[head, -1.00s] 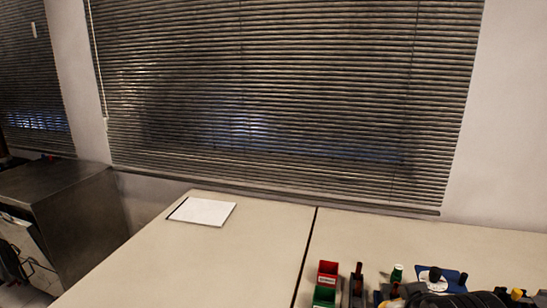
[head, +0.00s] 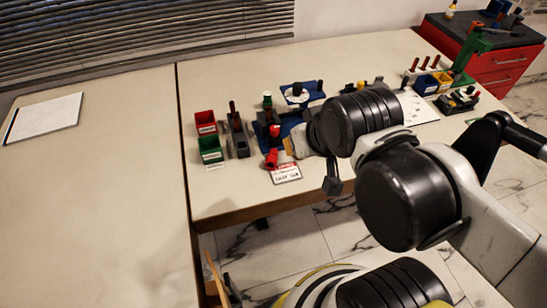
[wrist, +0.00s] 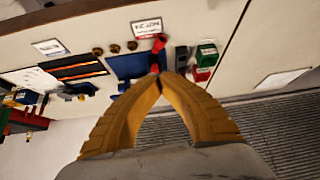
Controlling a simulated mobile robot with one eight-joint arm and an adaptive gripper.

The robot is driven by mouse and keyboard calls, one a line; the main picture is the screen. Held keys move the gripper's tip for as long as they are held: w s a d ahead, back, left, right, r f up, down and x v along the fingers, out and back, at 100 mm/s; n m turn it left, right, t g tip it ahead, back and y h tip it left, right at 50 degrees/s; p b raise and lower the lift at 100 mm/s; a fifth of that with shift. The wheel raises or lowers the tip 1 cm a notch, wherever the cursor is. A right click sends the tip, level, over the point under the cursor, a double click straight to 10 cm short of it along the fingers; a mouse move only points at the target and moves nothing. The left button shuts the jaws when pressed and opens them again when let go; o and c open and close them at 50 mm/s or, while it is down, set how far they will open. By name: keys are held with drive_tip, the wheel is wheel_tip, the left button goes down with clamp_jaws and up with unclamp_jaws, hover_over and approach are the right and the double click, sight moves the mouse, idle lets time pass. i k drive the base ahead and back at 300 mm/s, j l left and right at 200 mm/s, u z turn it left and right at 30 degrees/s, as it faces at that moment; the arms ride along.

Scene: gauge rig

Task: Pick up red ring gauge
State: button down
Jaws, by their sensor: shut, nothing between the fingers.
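A red piece (head: 272,158), likely the red ring gauge, lies at the front of the workbench beside a white label card. It also shows in the wrist view (wrist: 158,43), just beyond my fingertips. Its ring shape is too small to make out. A second red part (head: 275,131) stands on a dark blue fixture (head: 262,118) behind it. My gripper (wrist: 157,77) has yellow fingers whose tips meet, with nothing between them. In the head view my gripper (head: 289,146) is just right of the red pieces, partly hidden by my arm.
A red bin (head: 205,122), a green bin (head: 210,150) and a dark grey holder (head: 237,138) stand left of the fixture. A blue block with a dial (head: 298,94) is behind. More coloured fixtures stand at right. The left table is mostly clear.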

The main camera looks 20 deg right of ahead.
sight(271, 161)
drive_tip(key=k+j+z, duration=0.35)
drive_tip(key=k, duration=0.4)
drive_tip(key=k+z, duration=0.4)
drive_tip(key=k, duration=0.35)
drive_tip(key=k+j+z, duration=0.1)
drive_tip(key=j, duration=0.2)
drive_tip(key=i+j, duration=0.15)
drive_tip(key=i, duration=0.2)
